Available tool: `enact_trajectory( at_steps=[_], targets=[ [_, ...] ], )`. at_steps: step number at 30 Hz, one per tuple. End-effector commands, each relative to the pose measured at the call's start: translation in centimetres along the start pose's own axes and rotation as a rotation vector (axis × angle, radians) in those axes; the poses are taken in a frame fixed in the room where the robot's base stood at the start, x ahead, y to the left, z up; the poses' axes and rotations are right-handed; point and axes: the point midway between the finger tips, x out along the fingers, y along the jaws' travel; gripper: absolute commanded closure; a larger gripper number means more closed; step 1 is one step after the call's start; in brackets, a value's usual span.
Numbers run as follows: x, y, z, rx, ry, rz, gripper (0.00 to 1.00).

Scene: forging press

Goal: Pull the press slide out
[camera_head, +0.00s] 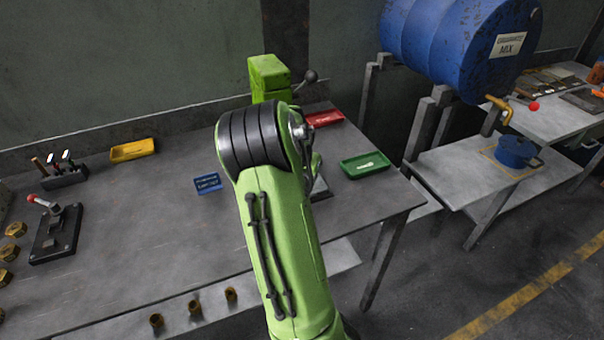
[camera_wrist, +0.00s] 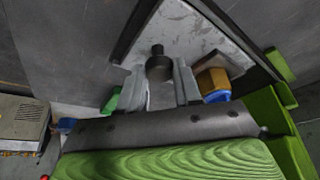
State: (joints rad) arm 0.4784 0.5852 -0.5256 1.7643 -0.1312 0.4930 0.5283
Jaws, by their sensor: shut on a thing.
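The green press (camera_head: 268,80) stands at the back of the workbench, its lower part hidden behind my arm. The press slide (camera_wrist: 190,32) is a pale grey plate between dark edges in the wrist view. A corner of a grey plate, likely the slide, shows right of my arm in the head view (camera_head: 320,188). A dark round knob (camera_wrist: 158,64) stands at the slide's near end. My gripper (camera_wrist: 159,76) has one finger on each side of the knob and is shut on it. My gripper is hidden behind my arm in the head view.
A green tray (camera_head: 366,166) and a red tray (camera_head: 324,119) lie right of the press. A black lever with a ball (camera_head: 310,76) sticks out from the press. The bench middle is clear.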

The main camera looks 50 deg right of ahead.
Motion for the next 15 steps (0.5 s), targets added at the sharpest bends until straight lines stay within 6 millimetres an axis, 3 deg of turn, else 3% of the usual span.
enact_trajectory(
  at_steps=[8, 9, 12, 15],
  targets=[
    [-0.11, -0.11, -0.12, -0.002, 0.005, -0.003, 1.00],
    [-0.11, -0.11, -0.12, -0.003, 0.005, -0.003, 0.61],
    [-0.10, -0.10, -0.11, -0.002, 0.004, -0.003, 0.45],
    [-0.10, -0.09, -0.10, -0.002, 0.004, -0.002, 0.43]
  ],
)
